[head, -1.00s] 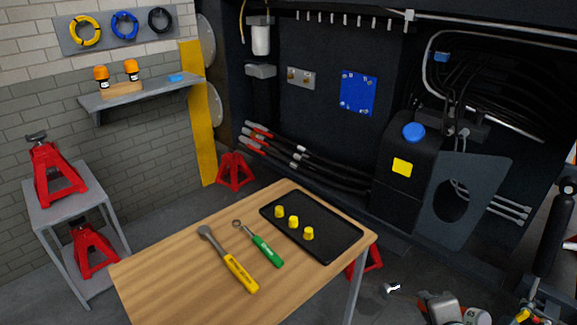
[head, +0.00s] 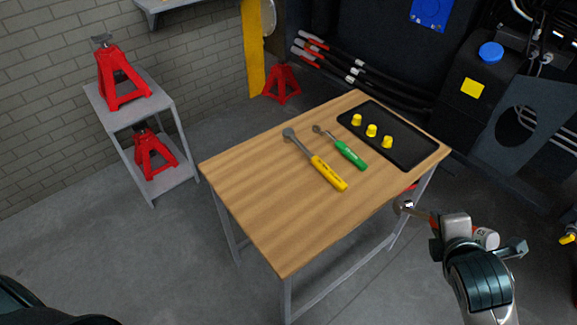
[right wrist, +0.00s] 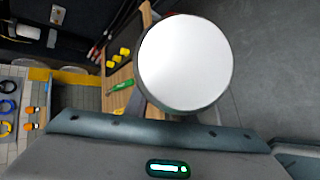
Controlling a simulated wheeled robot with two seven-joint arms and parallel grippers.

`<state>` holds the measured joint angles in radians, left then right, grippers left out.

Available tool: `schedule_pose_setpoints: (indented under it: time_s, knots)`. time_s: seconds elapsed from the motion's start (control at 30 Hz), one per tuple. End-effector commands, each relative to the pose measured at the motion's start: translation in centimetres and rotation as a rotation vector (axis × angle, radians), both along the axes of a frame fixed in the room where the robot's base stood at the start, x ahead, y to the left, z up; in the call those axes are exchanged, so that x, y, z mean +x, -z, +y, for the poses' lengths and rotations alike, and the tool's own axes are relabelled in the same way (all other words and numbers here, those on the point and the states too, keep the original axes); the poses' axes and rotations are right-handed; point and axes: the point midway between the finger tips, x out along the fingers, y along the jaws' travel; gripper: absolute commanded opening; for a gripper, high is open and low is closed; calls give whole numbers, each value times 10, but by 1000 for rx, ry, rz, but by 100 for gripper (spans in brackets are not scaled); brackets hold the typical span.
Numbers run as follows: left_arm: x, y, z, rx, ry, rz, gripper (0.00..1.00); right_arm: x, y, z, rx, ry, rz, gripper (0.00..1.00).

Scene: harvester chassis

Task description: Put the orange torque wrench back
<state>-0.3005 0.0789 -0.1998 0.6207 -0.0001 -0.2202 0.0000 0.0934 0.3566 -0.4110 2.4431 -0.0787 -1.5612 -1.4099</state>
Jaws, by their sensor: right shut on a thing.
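My right gripper (head: 441,228) is in the head view at the lower right, beyond the table's right corner. It is shut on a wrench whose metal head and shaft (head: 408,208) stick out to the left, with a little red-orange by the jaws. A pale round piece with red on it (head: 487,237) shows on the gripper's other side; I cannot tell whether it belongs to the wrench. In the right wrist view a large pale round face (right wrist: 185,63) fills the middle, close to the camera. The handle is mostly hidden. My left gripper is not in view.
A yellow-handled wrench (head: 328,173) and a green-handled one (head: 350,154) lie on the wooden table (head: 270,215). A black tray (head: 410,152) there holds yellow caps (head: 371,130). Red jack stands (head: 122,80) stand on a grey side stand (head: 140,115). The table's front left is clear.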

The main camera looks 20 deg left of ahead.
Motion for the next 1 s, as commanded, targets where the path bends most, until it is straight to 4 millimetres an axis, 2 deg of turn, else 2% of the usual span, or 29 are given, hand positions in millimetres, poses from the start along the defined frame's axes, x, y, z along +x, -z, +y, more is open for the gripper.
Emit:
schedule_pose_setpoints:
  time_s: [0.27, 0.47, 0.57, 0.77, 0.9, 1.0]
  knots:
    - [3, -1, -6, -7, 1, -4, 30, 0, -2, 0, 1, 0, -3, 0]
    - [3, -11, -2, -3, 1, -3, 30, 1, -12, 0, 11, 0, 3, 0]
    - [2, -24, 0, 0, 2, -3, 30, 1, -24, 2, 26, -2, 11, 0]
    - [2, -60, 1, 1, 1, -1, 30, 3, -57, 6, 81, -4, 44, 0]
    - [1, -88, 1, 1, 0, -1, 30, 4, -78, 13, 140, -9, 80, 0]
    - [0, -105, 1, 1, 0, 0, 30, 7, -88, 22, 192, -14, 111, 0]
